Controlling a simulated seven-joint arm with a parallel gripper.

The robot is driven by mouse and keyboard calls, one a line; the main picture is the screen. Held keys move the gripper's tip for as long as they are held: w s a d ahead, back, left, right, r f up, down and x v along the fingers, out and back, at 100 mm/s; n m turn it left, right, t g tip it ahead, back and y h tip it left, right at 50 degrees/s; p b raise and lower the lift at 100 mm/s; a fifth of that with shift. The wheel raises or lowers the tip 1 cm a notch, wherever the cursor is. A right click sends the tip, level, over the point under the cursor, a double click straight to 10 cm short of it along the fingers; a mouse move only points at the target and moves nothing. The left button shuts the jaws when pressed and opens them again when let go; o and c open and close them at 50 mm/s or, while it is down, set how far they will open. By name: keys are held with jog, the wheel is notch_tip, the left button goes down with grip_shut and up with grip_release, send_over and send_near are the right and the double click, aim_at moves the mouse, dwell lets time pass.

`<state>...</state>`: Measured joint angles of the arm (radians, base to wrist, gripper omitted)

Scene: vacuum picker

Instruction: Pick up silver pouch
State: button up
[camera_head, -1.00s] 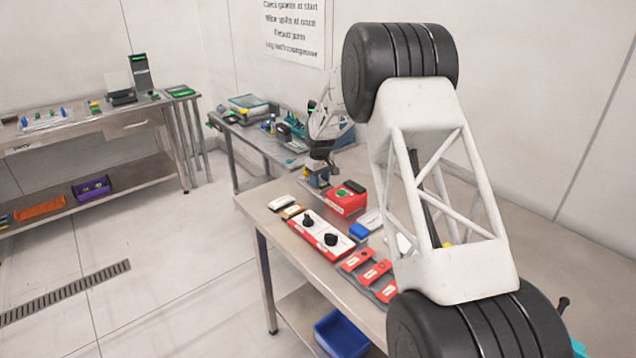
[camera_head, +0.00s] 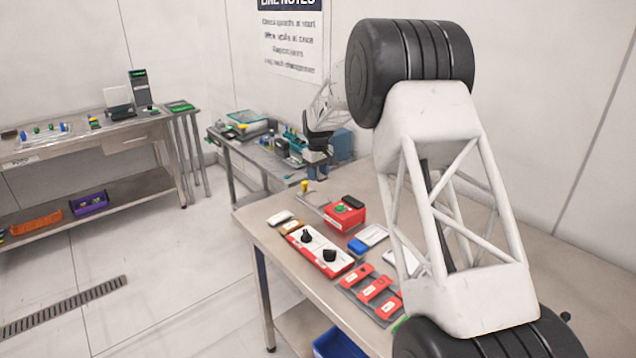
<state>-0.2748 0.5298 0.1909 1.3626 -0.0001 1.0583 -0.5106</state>
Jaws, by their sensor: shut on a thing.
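My gripper (camera_head: 316,170) is at the far end of my arm, small in the head view, above the back left of the near steel table (camera_head: 262,236). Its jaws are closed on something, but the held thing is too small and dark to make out. I cannot pick out the silver pouch with certainty.
A red box with a green button (camera_head: 345,214), a white-and-red panel with black knobs (camera_head: 320,252), a blue item (camera_head: 357,246) and several red tags (camera_head: 375,289) crowd the table. A side bench (camera_head: 240,143) stands behind. My arm hides part of the table.

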jog(key=shift+r, duration=0.5)
dwell(0.3)
